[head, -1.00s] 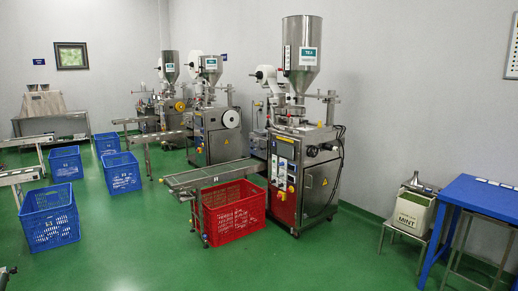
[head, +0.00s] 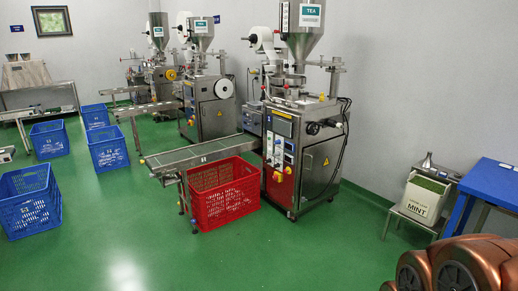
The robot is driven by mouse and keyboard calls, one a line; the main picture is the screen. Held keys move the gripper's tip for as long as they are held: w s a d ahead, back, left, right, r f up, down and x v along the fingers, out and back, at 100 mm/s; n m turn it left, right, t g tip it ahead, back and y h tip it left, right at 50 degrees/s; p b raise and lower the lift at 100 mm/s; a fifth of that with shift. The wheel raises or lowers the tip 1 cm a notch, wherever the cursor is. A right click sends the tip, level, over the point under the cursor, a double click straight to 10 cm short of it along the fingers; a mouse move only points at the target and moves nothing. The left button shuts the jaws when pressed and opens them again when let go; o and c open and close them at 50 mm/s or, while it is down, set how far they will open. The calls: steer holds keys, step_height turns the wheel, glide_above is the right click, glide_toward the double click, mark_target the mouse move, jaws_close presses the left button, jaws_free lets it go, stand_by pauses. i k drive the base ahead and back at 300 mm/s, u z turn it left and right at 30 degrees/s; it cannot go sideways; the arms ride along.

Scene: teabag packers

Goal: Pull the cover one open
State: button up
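The nearest packing machine (head: 305,150) is a steel cabinet with a hopper labelled TEA (head: 303,20) on top. A flat steel panel (head: 322,167) with a yellow warning triangle covers its right side and looks closed. The front has a control panel (head: 283,155) with buttons above a red lower part. I cannot tell which part is the cover named in the task. Two similar machines, the middle one (head: 212,110) and the far one (head: 160,75), stand behind to the left. My gripper is not in view.
A conveyor (head: 200,153) sticks out left from the nearest machine, with a red crate (head: 225,192) below it. Blue crates, one nearest (head: 30,200), stand at left. A MINT box (head: 423,200) on a low stand and a blue table (head: 488,183) are at right. Green floor is open in front.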

mark_target(251, 121)
steer(key=u, duration=0.35)
steer(key=i, duration=2)
steer(key=u, duration=0.5)
steer(key=i, duration=3.2)
steer(key=z, duration=0.1)
